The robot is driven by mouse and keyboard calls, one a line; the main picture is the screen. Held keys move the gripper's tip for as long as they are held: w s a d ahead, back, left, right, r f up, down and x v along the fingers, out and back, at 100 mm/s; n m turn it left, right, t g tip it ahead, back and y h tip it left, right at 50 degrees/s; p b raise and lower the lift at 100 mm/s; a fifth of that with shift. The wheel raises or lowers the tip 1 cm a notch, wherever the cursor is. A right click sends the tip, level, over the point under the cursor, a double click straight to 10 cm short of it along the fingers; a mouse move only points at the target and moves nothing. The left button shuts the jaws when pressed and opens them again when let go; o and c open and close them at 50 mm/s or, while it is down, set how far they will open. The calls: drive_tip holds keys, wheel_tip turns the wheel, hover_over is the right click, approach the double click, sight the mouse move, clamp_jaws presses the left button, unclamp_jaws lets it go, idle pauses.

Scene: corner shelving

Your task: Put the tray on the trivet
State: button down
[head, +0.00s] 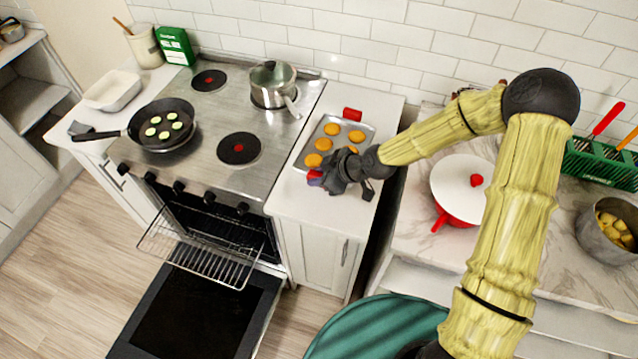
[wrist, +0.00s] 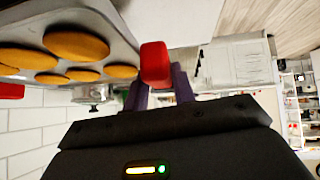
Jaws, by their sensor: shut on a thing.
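The tray (head: 302,160) is a grey metal baking sheet with several orange round cookies and a red grip at each end. In the head view it is at the counter right of the stove; whether it rests there or hangs just above is unclear. My gripper (head: 322,180) is at its near end, shut on the near red grip. In the wrist view the tray (wrist: 128,38) fills the upper left, and the red grip (wrist: 155,64) sits at the fingertips of my gripper (wrist: 160,84). I cannot make out a trivet in either view.
Bare counter (head: 370,98) lies beyond the tray.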

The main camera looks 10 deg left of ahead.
drive_tip(key=shift+f+p, duration=0.55)
drive_tip(key=shift+f, duration=1.5)
drive_tip(key=shift+f, duration=0.1)
drive_tip(key=c, duration=1.1)
unclamp_jaws()
drive_tip(key=shift+c, duration=0.2)
drive_tip(key=b+v, duration=0.1)
drive_tip(key=v, duration=1.1)
drive_tip(key=shift+b, duration=0.35)
drive_tip(key=shift+d, duration=0.15)
